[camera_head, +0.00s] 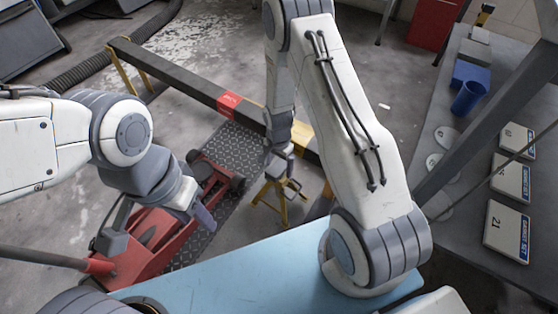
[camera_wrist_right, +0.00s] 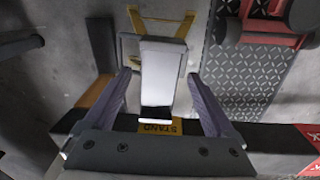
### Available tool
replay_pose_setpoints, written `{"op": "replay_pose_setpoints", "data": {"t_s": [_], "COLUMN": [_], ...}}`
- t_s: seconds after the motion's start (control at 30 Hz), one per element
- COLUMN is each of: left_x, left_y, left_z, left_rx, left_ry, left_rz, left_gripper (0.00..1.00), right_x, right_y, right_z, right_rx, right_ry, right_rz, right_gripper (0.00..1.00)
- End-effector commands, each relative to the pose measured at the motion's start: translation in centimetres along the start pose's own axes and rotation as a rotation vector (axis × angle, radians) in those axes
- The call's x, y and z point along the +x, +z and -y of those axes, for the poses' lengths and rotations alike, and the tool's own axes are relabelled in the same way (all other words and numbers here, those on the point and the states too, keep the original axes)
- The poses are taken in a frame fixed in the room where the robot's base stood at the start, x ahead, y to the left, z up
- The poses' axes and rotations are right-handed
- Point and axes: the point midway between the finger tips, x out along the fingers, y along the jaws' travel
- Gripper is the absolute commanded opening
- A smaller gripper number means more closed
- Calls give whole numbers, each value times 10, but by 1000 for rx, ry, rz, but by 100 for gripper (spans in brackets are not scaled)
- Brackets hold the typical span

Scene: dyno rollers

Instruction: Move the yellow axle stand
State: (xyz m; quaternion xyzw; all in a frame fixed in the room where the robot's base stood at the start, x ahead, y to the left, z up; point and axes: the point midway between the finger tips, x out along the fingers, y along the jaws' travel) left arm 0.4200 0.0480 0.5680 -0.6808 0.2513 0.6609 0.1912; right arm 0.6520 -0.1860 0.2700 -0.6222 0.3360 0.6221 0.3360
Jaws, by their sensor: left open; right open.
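The yellow axle stand (camera_head: 268,202) stands on the concrete floor beside the metal tread plate, with its splayed yellow legs showing below my right gripper. My right gripper (camera_head: 281,158) is just above it, pointing down and open. In the right wrist view, the open fingers of my right gripper (camera_wrist_right: 159,78) are on either side of a pale grey block; I cannot tell whether they touch it. Part of the stand's yellow frame (camera_wrist_right: 160,20) shows beyond the block. My left gripper (camera_head: 158,228) is open and empty, above the red floor jack (camera_head: 150,250).
A long dark beam with red and yellow bands (camera_head: 180,80) runs across behind the stand. The diamond tread plate (camera_head: 240,145) lies to the left. A light blue surface (camera_head: 240,265) is in front. A grey bench (camera_head: 455,110) at right holds a blue cup (camera_head: 467,98) and several boxes.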

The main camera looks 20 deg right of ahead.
Motion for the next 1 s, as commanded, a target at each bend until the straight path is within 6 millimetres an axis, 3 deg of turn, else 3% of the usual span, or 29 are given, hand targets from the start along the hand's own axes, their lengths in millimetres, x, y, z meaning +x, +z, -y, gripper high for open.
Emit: {"op": "replay_pose_setpoints", "data": {"t_s": [0.03,0.23,0.67,0.9,1.0], "left_x": [10,20,22,22,22], "left_y": [1,1,1,1,1], "left_z": [1,2,2,2,2], "left_rx": [0,0,0,0,0], "left_ry": [0,0,0,0,0], "left_rz": [0,0,0,0,0], "left_gripper": [47,47,47,47,47], "right_x": [14,35,40,40,40], "right_y": [0,0,0,0,0], "right_z": [0,0,0,0,1], "right_rx": [0,0,0,0,0], "right_ry": [1,0,0,-1,-1], "right_rz": [1,0,0,0,-1], "right_gripper": [90,90,90,0,0]}}
